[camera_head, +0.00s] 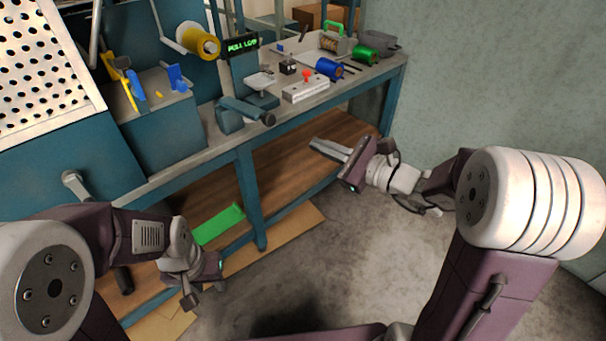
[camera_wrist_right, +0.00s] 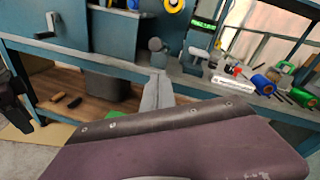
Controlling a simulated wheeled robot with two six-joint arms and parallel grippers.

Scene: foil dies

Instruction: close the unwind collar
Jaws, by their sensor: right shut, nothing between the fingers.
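A yellow foil roll (camera_head: 200,42) sits on a pale spindle on the machine at upper left; its top is cut off in the right wrist view (camera_wrist_right: 174,5). I cannot make out the unwind collar apart from the roll and spindle. My right gripper (camera_head: 318,148) is shut and empty, in front of the bench and below its top, well apart from the roll. Its fingers also show in the right wrist view (camera_wrist_right: 158,92). My left gripper (camera_head: 190,299) hangs low in front of the bench, far below the roll; its fingers are too unclear to read.
A sign (camera_head: 241,46) with green letters stands beside the roll. The bench top (camera_head: 330,97) holds a blue roll (camera_head: 328,68), a green roll (camera_head: 366,53) and a white block with a red knob (camera_head: 306,88). A green piece (camera_head: 218,224) lies on the lower shelf. The floor at right is clear.

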